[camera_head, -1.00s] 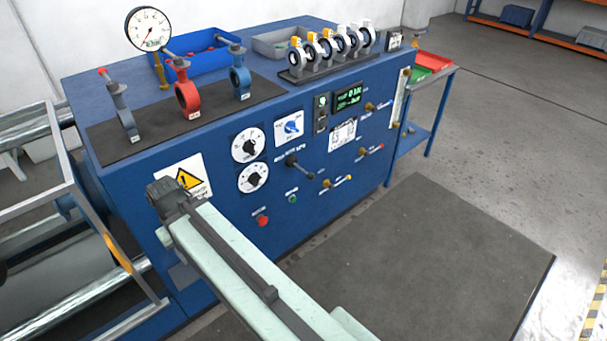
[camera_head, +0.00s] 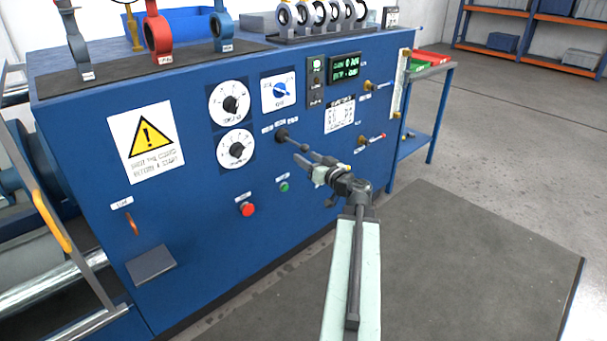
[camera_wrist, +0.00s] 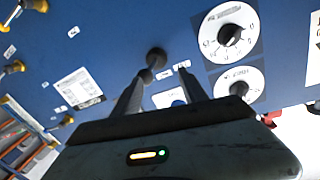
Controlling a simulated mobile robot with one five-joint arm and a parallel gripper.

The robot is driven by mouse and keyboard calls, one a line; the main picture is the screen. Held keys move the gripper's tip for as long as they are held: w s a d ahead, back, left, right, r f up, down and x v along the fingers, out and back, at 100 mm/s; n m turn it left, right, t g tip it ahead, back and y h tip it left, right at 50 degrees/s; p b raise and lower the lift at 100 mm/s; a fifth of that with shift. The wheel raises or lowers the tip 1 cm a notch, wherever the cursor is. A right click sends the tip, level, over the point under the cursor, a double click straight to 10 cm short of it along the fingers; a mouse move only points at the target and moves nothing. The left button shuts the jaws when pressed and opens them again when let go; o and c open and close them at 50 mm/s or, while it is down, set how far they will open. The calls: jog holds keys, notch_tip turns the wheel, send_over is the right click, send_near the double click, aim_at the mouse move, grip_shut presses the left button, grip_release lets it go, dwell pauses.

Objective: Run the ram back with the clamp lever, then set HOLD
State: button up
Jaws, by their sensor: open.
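A short black lever (camera_head: 291,141) projects from the blue panel below three small labels, probably the clamp lever. It shows in the wrist view (camera_wrist: 156,58) near the left fingertip; I cannot tell whether they touch. A blue rotary selector (camera_head: 281,90) on a white plate sits above it; its lettering is too small to read, so I cannot tell where HOLD is. My gripper (camera_head: 313,165) is open and empty in front of the panel, just right of and below the lever.
Two black dials (camera_head: 236,150) are left of the lever. A red button (camera_head: 247,209) and green button (camera_head: 284,187) are below. A lit display (camera_head: 345,67) and brass-stemmed valves (camera_head: 367,86) are right. Coloured butterfly valves (camera_head: 157,33) stand on top. The floor mat (camera_head: 460,250) is clear.

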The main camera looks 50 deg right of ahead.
aim_at(308, 150)
jog(key=d, duration=0.1)
jog(key=s+d+h, duration=0.1)
jog(key=shift+s+d+m, duration=0.15)
jog(key=shift+d+m, duration=0.15)
jog(key=shift+d, duration=0.05)
jog(key=x, duration=0.7)
jog(key=shift+r, duration=0.1)
grip_shut()
dwell(0.9)
